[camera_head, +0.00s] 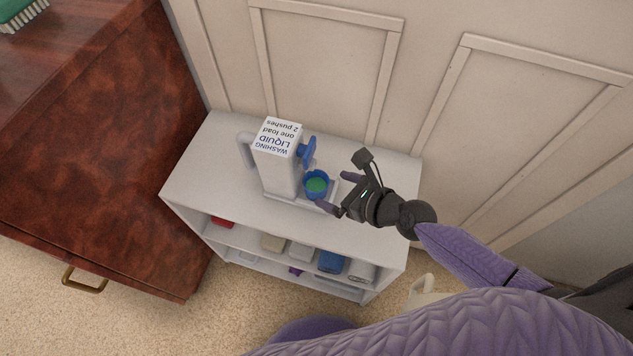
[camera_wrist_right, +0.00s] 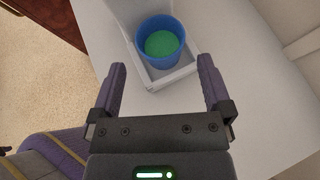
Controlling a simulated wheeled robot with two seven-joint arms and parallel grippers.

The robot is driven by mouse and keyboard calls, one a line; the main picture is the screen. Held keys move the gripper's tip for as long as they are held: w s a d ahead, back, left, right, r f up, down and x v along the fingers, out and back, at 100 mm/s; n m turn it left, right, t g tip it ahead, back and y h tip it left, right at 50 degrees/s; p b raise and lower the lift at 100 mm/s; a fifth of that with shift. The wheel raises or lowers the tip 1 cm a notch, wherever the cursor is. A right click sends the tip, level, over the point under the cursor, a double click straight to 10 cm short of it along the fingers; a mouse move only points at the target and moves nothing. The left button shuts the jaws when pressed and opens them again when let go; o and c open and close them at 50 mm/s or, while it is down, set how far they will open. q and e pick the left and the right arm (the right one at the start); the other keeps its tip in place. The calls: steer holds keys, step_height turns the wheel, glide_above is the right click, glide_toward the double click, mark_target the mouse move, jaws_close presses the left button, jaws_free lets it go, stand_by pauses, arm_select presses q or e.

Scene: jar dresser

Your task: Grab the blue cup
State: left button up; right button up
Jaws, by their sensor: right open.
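The blue cup (camera_head: 317,184) holds something green and stands upright on the low tray at the base of a white washing liquid dispenser (camera_head: 277,160). It also shows in the right wrist view (camera_wrist_right: 161,42), near the top middle. My right gripper (camera_head: 337,191) is open, just to the right of the cup in the head view. In the right wrist view its two fingers (camera_wrist_right: 162,80) point toward the cup, which sits beyond the fingertips and between their lines. The gripper appears empty. My left gripper is not in view.
The dispenser's blue spout (camera_head: 308,151) juts out above and beside the cup. The white shelf top (camera_head: 215,165) is otherwise clear. Several boxes sit on the lower shelves. A brown wooden dresser (camera_head: 110,150) stands to the left, and a panelled wall (camera_head: 330,60) is behind.

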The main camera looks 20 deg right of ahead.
mark_target(308, 178)
steer(key=b+x, duration=0.1)
steer(key=x, duration=0.2)
steer(key=shift+w+a+f, duration=0.15)
steer(key=shift+w+f, duration=0.1)
steer(key=shift+f, duration=0.05)
steer(key=shift+w+a, duration=0.2)
steer(key=shift+w, duration=0.1)
steer(key=c, duration=1.1)
steer(key=shift+r, duration=0.1)
